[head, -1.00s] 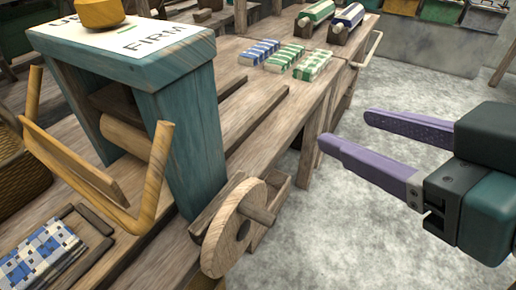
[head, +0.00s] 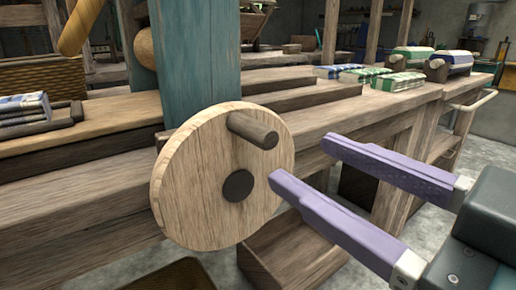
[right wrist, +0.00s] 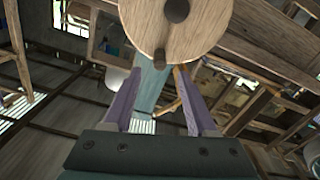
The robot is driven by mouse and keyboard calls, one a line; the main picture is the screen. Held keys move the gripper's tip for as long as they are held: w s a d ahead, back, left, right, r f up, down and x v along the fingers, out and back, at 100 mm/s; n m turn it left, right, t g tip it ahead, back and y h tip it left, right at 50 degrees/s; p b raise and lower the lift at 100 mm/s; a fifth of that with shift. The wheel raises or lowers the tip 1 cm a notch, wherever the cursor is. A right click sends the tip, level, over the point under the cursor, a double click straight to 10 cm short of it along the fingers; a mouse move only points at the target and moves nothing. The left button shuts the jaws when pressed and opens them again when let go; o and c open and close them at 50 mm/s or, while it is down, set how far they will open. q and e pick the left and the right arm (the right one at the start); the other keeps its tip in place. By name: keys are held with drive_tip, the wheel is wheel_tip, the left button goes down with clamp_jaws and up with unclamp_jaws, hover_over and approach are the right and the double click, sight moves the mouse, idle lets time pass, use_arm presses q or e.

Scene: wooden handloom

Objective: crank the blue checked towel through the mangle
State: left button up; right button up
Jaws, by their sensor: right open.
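The mangle's round wooden crank wheel (head: 200,165) stands upright in front of its teal post (head: 197,60). Its handle peg (head: 253,130) sticks out near the upper right of the wheel, above the dark hub (head: 238,186). The folded blue checked towel (head: 22,108) lies on a dark rack at the far left. My right gripper (head: 300,160) is open and empty, its purple fingers pointing at the wheel just right of the peg. The right wrist view shows the wheel (right wrist: 150,30) and peg (right wrist: 176,10) beyond the fingertips. My left gripper is not in view.
The wooden bench (head: 85,195) runs behind the wheel. An open wooden box (head: 295,255) sits below it. Folded blue and green towels (head: 385,78) and rolls (head: 450,62) lie on the bench to the right. Bare floor (head: 345,275) shows beneath the gripper.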

sight(271, 144)
drive_tip(key=b+x, duration=0.2)
drive_tip(key=x, duration=0.6)
drive_tip(key=shift+w+a, duration=0.2)
drive_tip(key=shift+w, duration=0.05)
clamp_jaws()
idle(1.1)
